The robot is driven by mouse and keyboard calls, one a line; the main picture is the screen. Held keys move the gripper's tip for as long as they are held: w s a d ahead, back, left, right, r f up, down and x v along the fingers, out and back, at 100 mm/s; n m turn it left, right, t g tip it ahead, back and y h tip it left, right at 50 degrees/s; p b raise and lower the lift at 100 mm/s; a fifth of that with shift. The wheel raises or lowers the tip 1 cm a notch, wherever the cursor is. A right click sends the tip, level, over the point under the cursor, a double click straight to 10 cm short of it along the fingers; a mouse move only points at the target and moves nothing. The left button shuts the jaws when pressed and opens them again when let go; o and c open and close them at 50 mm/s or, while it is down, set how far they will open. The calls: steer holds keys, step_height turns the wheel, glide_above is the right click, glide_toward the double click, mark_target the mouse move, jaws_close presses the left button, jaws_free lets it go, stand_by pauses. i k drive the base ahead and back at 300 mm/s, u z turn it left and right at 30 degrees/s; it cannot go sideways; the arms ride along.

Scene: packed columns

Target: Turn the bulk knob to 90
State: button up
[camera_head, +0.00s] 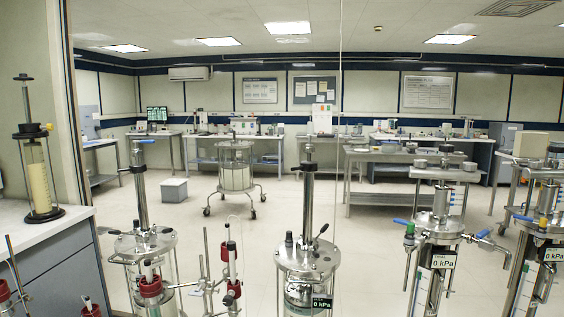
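No knob marked bulk can be made out. Several packed columns with metal top plates stand across the front. The front left column (143,243) has a tall rod with a blue handle. My gripper is not in view.
Red-capped stands (151,286) stand among the front columns. A cream-filled column (38,180) sits on the left counter (40,232). A wheeled vessel (236,170) and a steel table (385,157) stand farther back. Open floor (190,225) lies between them.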

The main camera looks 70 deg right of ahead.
mark_target(306, 167)
steer(key=z, duration=0.45)
steer(key=i, duration=1.2)
steer(key=z, duration=0.55)
